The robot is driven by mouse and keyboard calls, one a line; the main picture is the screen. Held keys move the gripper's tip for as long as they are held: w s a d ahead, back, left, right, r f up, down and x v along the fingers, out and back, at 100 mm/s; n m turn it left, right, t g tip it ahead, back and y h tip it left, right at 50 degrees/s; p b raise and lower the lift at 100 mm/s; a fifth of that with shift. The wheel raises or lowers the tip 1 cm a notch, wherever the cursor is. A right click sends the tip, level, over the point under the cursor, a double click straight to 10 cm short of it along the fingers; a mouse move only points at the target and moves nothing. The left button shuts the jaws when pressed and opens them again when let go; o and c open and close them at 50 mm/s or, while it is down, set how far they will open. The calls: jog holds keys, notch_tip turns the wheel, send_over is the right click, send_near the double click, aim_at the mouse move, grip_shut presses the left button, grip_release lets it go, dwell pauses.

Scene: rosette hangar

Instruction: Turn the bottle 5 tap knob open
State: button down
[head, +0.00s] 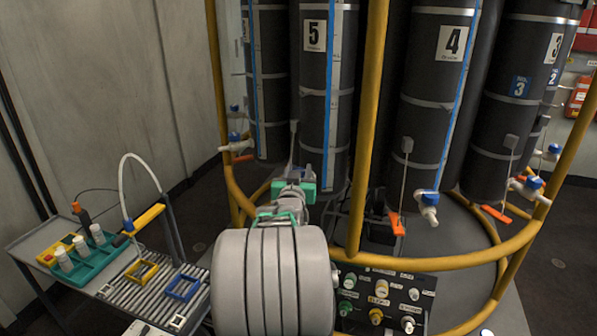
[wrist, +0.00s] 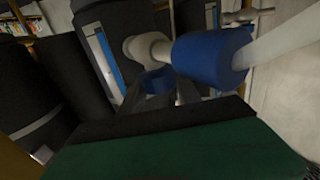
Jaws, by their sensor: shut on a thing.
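Bottle 5 (head: 312,80) is a tall dark cylinder with a "5" label, standing in the yellow-railed rosette in the head view. My arm reaches up to its lower front, and my gripper (head: 300,180) hides its tap there. In the wrist view a pale tap body (wrist: 148,47) has a wide blue collar (wrist: 208,55) with a white tube on its right. Below the tap body is a small blue knob (wrist: 155,79), partly hidden. My gripper (wrist: 158,92) has its dark fingers on both sides of this knob and is shut on it.
Bottle 4 (head: 440,90) stands to the right, with its blue and white tap (head: 428,205) sticking out low. The yellow rail (head: 450,263) curves around the bottles, with an upright post close right of my arm. A valve panel (head: 380,300) sits below. A cart (head: 110,265) stands left.

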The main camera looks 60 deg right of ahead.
jog(key=shift+t, duration=0.3)
jog(key=shift+s+d+f+n+t+y+b, duration=0.1)
jog(key=shift+f+n+t+y+b, duration=0.05)
jog(key=shift+n+t+y+b, duration=0.35)
jog(key=shift+s+f+n+t+y+b, duration=0.1)
jog(key=shift+n+t+y+b, duration=0.2)
jog(key=shift+n+t, duration=0.25)
jog(key=n+t+y+b, duration=0.1)
jog(key=b, duration=0.1)
jog(key=n+t+y+b, duration=0.1)
jog(key=b, duration=0.2)
jog(key=shift+f+t, duration=0.3)
jog(key=shift+t, duration=0.05)
jog(key=n+t+y+b, duration=0.1)
jog(key=n+y+b, duration=0.1)
jog(key=b, duration=0.1)
jog(key=shift+w+r+t+y, duration=0.15)
jog(key=shift+r+t+y, duration=0.05)
jog(key=shift+t+y, duration=0.2)
jog(key=shift+r+n+t+y+b, duration=0.25)
jog(key=shift+n+t+y+b, duration=0.45)
jog(key=shift+y, duration=0.3)
jog(key=c, duration=0.9)
grip_release()
jog(key=shift+w+r, duration=0.1)
jog(key=shift+o, duration=0.2)
